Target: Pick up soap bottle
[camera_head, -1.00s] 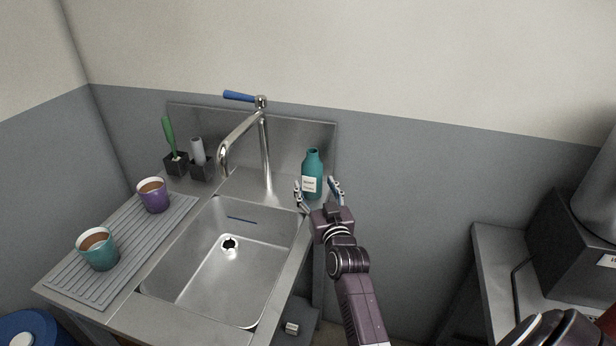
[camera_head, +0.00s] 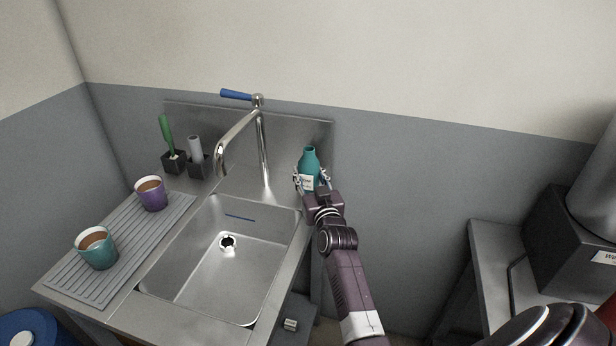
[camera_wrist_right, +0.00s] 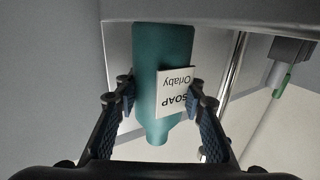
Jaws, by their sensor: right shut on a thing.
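The teal soap bottle (camera_head: 309,162) stands upright at the back right corner of the sink counter, right of the faucet. My right gripper (camera_head: 311,178) is shut on it, with one finger on each side of its body. In the right wrist view the bottle (camera_wrist_right: 160,75) appears upside down between the two fingers of the gripper (camera_wrist_right: 165,103), with its white "SOAP" label facing the camera. Its base appears at the counter's edge there; I cannot tell whether it has lifted. My left gripper is not in view.
The steel sink basin (camera_head: 215,275) and faucet (camera_head: 262,140) are left of the bottle. A purple cup (camera_head: 151,196) and a teal cup (camera_head: 97,250) stand on the ribbed drainer (camera_head: 65,283). Brush holders (camera_head: 174,163) stand at the back left. Another table (camera_head: 492,240) is at right.

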